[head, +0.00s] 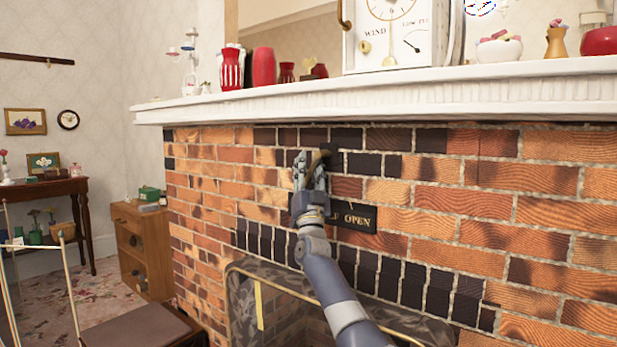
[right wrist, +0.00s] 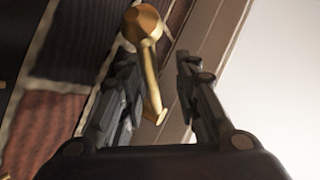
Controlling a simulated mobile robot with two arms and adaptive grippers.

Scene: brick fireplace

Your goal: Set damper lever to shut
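The damper lever (right wrist: 150,75) is brass with a round knob, and in the right wrist view it lies between the two fingers of my right gripper (right wrist: 158,90). The fingers stand apart, with a clear gap between the lever and the right finger; the lever is close to the left finger, and I cannot tell if they touch. In the head view my right gripper (head: 311,165) is up at the brick wall under the mantel, in front of a dark bracket (head: 331,156). A black plate (head: 350,215) reading "OPEN" is just below, its left part hidden by my gripper. My left gripper is not in view.
The white mantel shelf (head: 390,98) juts out above my right gripper and carries a clock (head: 390,35), red vases (head: 263,68) and bowls. The patterned fire screen (head: 275,275) stands below my right arm. A small wooden cabinet (head: 145,245) stands at left.

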